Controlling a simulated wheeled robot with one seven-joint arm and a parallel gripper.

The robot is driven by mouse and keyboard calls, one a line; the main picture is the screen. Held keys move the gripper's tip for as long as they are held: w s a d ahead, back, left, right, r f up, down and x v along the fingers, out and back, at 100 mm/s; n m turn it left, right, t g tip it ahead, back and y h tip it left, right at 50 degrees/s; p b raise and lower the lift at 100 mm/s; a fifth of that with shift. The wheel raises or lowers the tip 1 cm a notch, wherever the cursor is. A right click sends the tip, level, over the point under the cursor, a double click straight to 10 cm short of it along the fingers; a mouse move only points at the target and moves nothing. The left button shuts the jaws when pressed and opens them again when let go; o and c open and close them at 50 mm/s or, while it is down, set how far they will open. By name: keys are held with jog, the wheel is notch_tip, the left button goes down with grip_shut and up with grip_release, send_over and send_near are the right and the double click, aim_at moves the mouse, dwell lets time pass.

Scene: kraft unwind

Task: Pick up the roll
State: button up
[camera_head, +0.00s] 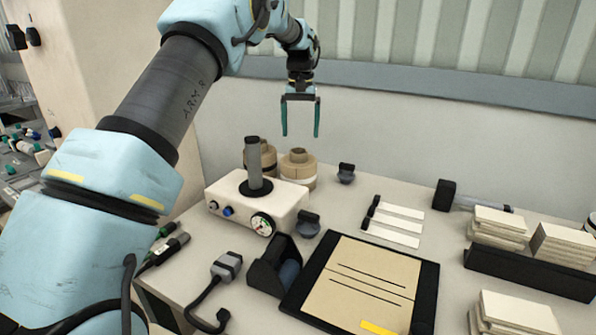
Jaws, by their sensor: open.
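Two tan rolls stand close together near the back wall of the table. The right roll (299,167) shows its top and a raised centre; the left roll (262,158) is partly hidden behind a grey post. Which of them the task means I cannot tell. My gripper (300,134) points down with its two green-tipped fingers apart and nothing between them. It appears above the rolls in the picture, apart from them; its exact distance is hard to judge.
A white box with a gauge (262,215) and an upright grey post (254,165) stands in front of the rolls. A black-framed tan board (360,285) lies in front. Stacked pale blocks (497,226) are at right. Bare tabletop shows around the white strips (398,225).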

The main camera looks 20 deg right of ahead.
aim_at(299, 167)
notch_tip(299, 167, down, 6)
jog(key=p, duration=0.2)
jog(key=shift+s+a+f+p, duration=0.15)
jog(key=shift+s+a+p, duration=0.1)
jog(key=shift+a+p, duration=0.15)
jog(key=c, duration=1.4)
jog(key=shift+c, duration=0.2)
